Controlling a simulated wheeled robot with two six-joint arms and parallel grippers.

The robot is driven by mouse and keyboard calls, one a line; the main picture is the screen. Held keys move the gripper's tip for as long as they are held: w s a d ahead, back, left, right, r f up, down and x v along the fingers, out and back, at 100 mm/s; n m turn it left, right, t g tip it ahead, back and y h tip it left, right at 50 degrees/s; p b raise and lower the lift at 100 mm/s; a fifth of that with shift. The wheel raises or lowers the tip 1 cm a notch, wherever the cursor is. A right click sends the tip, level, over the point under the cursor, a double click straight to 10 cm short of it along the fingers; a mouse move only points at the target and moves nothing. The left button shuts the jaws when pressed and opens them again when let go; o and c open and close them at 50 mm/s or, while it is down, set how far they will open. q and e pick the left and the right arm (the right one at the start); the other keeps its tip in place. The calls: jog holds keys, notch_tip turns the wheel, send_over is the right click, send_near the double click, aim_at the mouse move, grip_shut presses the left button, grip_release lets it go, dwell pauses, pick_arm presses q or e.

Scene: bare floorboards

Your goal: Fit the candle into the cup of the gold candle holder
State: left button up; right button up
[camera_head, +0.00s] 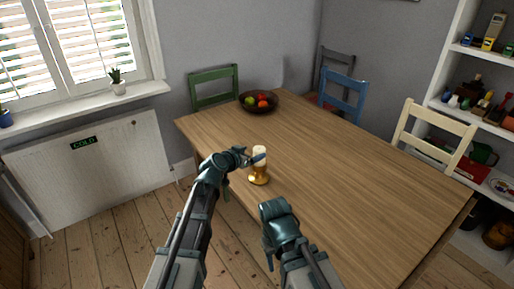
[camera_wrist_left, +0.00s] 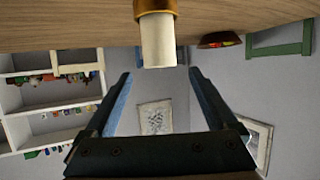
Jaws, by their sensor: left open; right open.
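A pale cream candle (camera_head: 260,151) stands upright in the cup of the gold candle holder (camera_head: 259,179) near the table's edge. In the left wrist view, which is upside down, the candle (camera_wrist_left: 158,42) comes straight out of the gold cup (camera_wrist_left: 156,8); the holder's foot is out of view. My left gripper (camera_head: 254,159) is open beside the candle. In its wrist view the fingertips (camera_wrist_left: 160,75) are apart, with the candle's top end near the gap between them, not gripped. My right gripper (camera_head: 270,240) is open and empty, nearer to me at the table's edge.
The wooden table (camera_head: 330,170) is mostly bare. A dark fruit bowl (camera_head: 258,102) stands at its far end. Green (camera_head: 214,77), blue (camera_head: 345,90) and cream (camera_head: 440,125) chairs stand around it. White shelves (camera_head: 470,80) with small items are at right.

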pick_arm(q)
jog(key=p+v, duration=0.1)
jog(key=v, duration=0.5)
jog(key=shift+p, duration=0.35)
jog(key=s+a+f+n+g+y, duration=0.2)
jog(key=s+a+f+g, duration=0.25)
jog(key=s, duration=0.35)
jog(key=s+a+f+n+g+y, duration=0.25)
jog(key=s+f, duration=0.25)
jog(key=s, duration=0.3)
jog(key=s+a+f+n+g+y, duration=0.25)
jog(key=s+a+f+g, duration=0.2)
jog(key=s, duration=0.35)
jog(key=s+d+r+m+p, duration=0.2)
jog(key=d+r+p, duration=0.1)
jog(key=d, duration=0.2)
jog(key=s+d+r+m+y+p, duration=0.1)
jog(key=s+d+r+m+p, duration=0.1)
jog(key=d, duration=0.4)
notch_tip(320, 180, up, 3)
jog(key=shift+s+f+m+g+p, duration=0.2)
jog(key=shift+s+m+g+p, duration=0.2)
jog(key=shift+s+p, duration=0.5)
jog(key=shift+w+d, duration=0.1)
